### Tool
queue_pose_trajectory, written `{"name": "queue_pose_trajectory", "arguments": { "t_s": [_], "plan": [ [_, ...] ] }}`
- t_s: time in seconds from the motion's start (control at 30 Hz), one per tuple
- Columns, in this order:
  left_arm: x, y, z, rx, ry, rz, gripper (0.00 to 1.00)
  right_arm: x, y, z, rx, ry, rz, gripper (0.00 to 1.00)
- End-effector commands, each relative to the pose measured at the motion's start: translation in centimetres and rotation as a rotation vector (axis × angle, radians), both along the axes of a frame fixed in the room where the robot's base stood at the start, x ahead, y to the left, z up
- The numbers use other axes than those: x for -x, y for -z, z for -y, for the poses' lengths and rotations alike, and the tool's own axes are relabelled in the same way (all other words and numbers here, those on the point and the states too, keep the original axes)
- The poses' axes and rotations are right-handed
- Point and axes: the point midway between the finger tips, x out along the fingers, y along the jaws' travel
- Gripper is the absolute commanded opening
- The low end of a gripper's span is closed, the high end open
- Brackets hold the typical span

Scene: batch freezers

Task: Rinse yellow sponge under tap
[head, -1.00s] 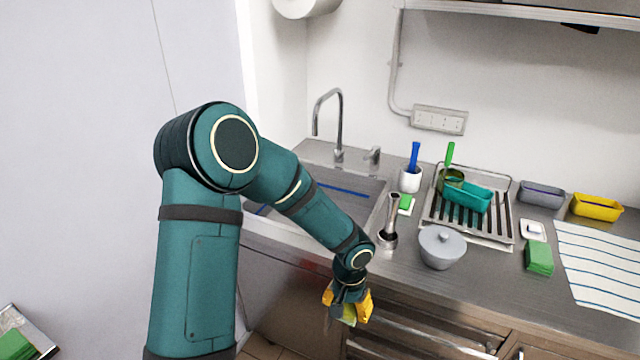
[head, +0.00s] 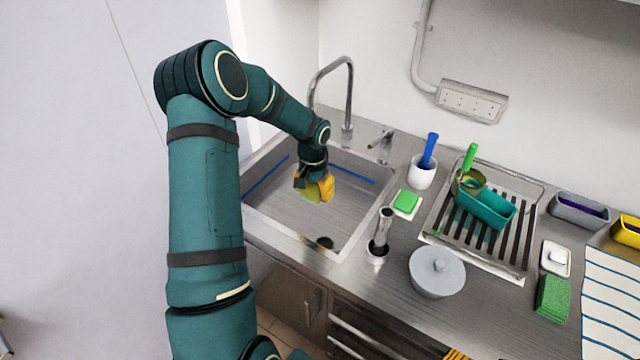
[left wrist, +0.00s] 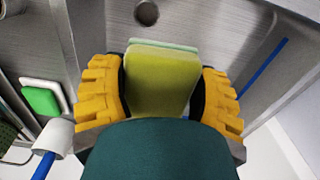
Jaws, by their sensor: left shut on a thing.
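My left gripper (head: 314,187) is inside the sink (head: 345,235), above its bottom and below the tap. It is shut on the yellow sponge (head: 310,194). The left wrist view shows the yellow sponge (left wrist: 163,78) between the two orange fingers, with a pale green layer along its far edge. The tap (head: 350,95) is a curved metal spout at the back of the sink. Its outlet end is partly hidden behind my left arm, and I see no water. A small lever (head: 384,145) stands right of the tap. My right gripper is not identifiable in view.
Right of the sink stand a green sponge on a dish (head: 407,203), a white cup with a blue brush (head: 421,172), a metal upright part (head: 379,243) and a lidded grey pot (head: 437,274). A drying rack (head: 440,238) stands farther right. The sink's right half is clear.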

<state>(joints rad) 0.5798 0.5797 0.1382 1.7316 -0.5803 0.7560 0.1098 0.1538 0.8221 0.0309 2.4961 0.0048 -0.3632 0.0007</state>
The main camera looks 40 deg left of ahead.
Motion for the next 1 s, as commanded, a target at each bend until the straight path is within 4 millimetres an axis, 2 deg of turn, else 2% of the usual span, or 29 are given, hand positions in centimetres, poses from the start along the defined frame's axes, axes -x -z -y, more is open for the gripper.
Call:
{"name": "queue_pose_trajectory", "arguments": {
  "t_s": [1.0],
  "plan": [
    [-5.1,1.9,-7.0,0.000,-0.001,0.001,0.36,0.0,-0.7,0.0,-0.001,0.000,0.001,0.99]
  ]
}}
